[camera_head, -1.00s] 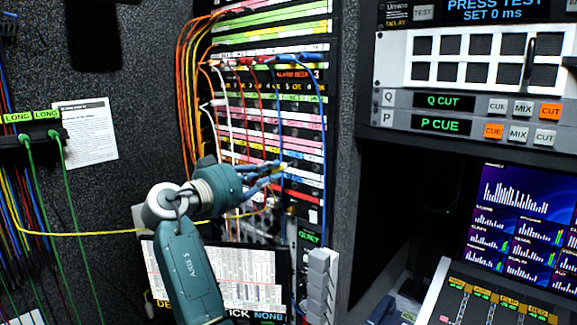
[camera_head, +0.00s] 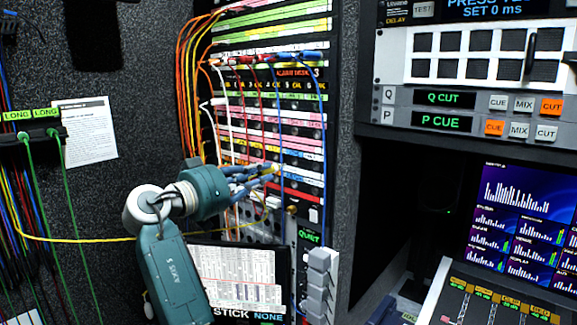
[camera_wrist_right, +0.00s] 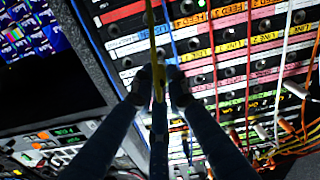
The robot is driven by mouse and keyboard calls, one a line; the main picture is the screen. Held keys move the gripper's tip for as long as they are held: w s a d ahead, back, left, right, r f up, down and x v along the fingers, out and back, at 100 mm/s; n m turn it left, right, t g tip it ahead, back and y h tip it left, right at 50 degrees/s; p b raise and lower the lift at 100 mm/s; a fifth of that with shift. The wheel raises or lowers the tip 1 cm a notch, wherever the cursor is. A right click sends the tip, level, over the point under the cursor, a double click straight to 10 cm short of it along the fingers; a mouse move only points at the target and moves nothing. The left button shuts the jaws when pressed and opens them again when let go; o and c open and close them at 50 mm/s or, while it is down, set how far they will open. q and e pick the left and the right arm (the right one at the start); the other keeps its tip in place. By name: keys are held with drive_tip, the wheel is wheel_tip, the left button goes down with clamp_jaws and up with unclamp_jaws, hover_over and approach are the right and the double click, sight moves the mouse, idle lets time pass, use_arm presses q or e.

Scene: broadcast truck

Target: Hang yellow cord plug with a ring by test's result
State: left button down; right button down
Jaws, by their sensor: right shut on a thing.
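My right gripper (camera_head: 272,171) is shut on the yellow cord's plug in front of the patch panel (camera_head: 290,130). In the right wrist view, the gripper (camera_wrist_right: 160,78) has the yellow plug (camera_wrist_right: 159,84) between its fingertips, and a yellow strip runs up from it. I cannot tell whether the plug touches the panel. The yellow cord (camera_head: 80,240) runs from the cable bundle at the left, passes behind my right arm and loops up near the gripper. A hanger labelled LONG (camera_head: 30,134) at the left holds green cords. I cannot make out a ring. My left gripper is out of view.
Orange, white, red and blue patch cords (camera_head: 321,120) hang across the panel. A screen (camera_head: 240,280) reading STICK NONE stands below, partly behind my arm. A green QUIET label (camera_head: 309,237) sits above grey blocks (camera_head: 320,280). A paper sheet (camera_head: 88,130) is on the left wall.

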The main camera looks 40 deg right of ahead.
drive_tip(key=shift+a, duration=0.25)
drive_tip(key=shift+s+a+b, duration=0.15)
drive_tip(key=shift+a+b, duration=0.15)
drive_tip(key=shift+a, duration=1.15)
drive_tip(key=shift+f, duration=0.1)
